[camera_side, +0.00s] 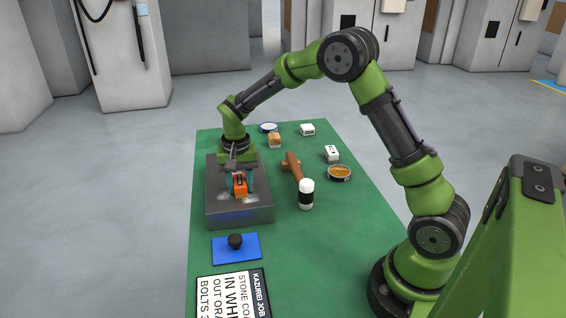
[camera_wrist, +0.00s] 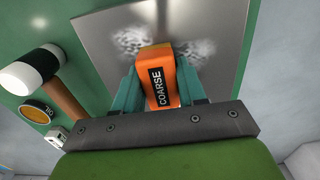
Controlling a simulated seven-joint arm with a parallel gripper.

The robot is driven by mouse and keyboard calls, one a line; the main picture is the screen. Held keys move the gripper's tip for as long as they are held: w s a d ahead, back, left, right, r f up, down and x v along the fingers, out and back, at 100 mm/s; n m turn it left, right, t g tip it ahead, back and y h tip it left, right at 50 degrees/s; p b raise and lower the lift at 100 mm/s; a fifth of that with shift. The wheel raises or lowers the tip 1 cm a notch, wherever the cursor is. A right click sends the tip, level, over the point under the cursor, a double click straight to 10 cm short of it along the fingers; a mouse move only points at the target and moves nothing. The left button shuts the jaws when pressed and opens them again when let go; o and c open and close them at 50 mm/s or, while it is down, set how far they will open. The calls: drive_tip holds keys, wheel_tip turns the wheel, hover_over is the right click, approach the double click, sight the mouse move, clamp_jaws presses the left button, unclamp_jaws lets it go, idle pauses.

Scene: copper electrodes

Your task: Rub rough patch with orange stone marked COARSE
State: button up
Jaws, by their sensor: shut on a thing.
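An orange stone (camera_wrist: 158,62) with a black label reading COARSE is held between the teal fingers of my gripper (camera_wrist: 159,85), which is shut on it. In the side view the orange stone (camera_side: 239,187) is low over the grey metal block (camera_side: 222,213); I cannot tell whether it touches. In the wrist view the block's grey top (camera_wrist: 185,17) carries two whitish rough patches, one to the left (camera_wrist: 130,42) and one to the right (camera_wrist: 197,48) of the stone. The stone's far end lies between them, and its underside is hidden.
Behind are a tan block (camera_side: 274,140), a white block (camera_side: 307,130) and a round dish (camera_side: 268,127). In front are a blue pad (camera_side: 222,249) and a printed sign (camera_side: 232,297).

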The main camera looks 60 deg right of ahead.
sight(249, 205)
drive_tip(key=s+a, duration=0.4)
drive_tip(key=shift+s+d, duration=0.55)
drive_tip(key=shift+w+d, duration=2.65)
drive_tip(key=shift+d, duration=0.05)
drive_tip(key=shift+r, duration=4.15)
